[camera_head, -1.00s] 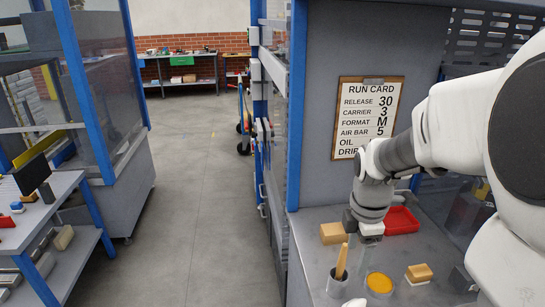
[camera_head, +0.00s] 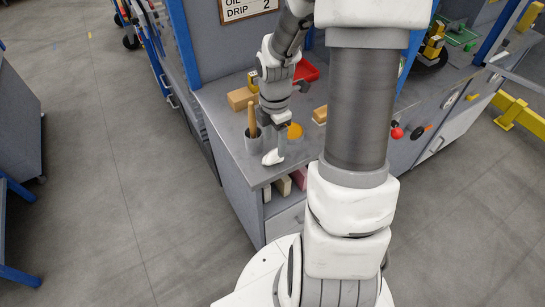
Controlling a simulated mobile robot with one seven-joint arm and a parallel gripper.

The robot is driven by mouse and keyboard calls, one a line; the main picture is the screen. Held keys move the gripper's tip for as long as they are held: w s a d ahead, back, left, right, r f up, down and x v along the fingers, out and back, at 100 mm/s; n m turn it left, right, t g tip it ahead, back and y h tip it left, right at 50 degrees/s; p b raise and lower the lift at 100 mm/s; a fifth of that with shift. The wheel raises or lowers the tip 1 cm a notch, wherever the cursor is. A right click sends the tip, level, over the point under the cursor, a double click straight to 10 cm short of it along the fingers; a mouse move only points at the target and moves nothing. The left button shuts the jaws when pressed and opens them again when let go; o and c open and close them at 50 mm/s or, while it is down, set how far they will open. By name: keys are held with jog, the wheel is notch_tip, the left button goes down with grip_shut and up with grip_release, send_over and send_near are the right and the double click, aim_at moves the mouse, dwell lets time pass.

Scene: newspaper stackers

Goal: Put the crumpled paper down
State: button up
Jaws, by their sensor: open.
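A small white lump (camera_head: 273,157), which looks like the crumpled paper, lies on the grey bench top (camera_head: 228,114) close to its front edge. My gripper (camera_head: 277,128) points down over the bench, just above and behind the white lump in the picture. Its jaws are open, and the lump appears apart from them. The fingertips are small and partly blend with the bench, so their exact gap is hard to see.
A tan block (camera_head: 240,98) and a red tray (camera_head: 306,71) lie behind. My arm column hides the bench's right part.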

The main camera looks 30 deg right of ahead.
aim_at(273, 152)
jog(key=f, duration=0.5)
jog(key=shift+s+a+f+b, duration=0.1)
jog(key=shift+a+f+b, duration=0.05)
jog(key=shift+a+b, duration=0.2)
grip_shut()
